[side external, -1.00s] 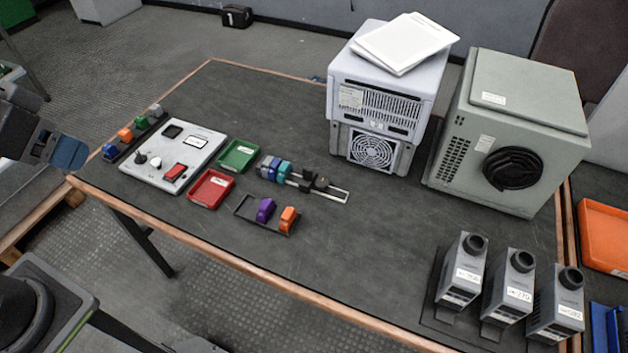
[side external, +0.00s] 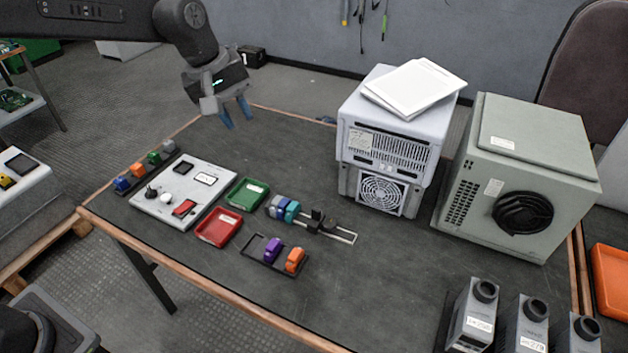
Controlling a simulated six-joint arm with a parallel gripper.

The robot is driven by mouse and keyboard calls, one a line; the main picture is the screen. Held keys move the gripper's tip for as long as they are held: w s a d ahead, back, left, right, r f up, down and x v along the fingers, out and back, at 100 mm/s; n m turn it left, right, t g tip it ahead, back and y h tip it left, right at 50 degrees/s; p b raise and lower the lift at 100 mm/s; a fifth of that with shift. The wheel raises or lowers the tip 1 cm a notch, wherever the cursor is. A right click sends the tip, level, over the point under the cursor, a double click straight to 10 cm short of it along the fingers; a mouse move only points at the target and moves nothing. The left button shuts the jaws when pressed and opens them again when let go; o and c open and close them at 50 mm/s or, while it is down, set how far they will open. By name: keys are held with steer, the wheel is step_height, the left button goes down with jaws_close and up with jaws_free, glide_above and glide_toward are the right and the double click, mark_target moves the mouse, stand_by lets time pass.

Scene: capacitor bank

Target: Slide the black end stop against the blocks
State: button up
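A metal rail (side external: 343,237) lies on the dark table near its middle. Several blocks, grey, blue and teal (side external: 292,211), sit side by side at its left end. A black end stop (side external: 315,220) sits on the rail to the right of the blocks, with a gap between them. A second dark piece (side external: 329,224) sits just right of it; I cannot tell whether they are one part. My gripper (side external: 237,114) is open and empty, high above the table's back left, pointing down, well away from the rail.
A black tray (side external: 257,256) with purple and orange blocks lies in front of the rail. Green (side external: 247,194) and red (side external: 219,227) trays and a white panel (side external: 186,191) lie left. A fan unit (side external: 381,190) stands behind right. The front table area is clear.

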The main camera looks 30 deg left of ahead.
steer(key=w+d+f+n+g, duration=0.1)
steer(key=w+d+f+n, duration=0.35)
steer(key=w+f, duration=0.45)
steer(key=n+g+h, duration=0.1)
steer(key=n+g, duration=0.1)
steer(key=n, duration=0.2)
glide_above(314, 209)
steer(key=shift+m, duration=0.25)
step_height(314, 209, down, 14)
steer(key=shift+r, duration=0.2)
steer(key=shift+f, duration=4.3)
steer(key=shift+c, duration=0.2)
jaws_close()
steer(key=shift+a, duration=0.1)
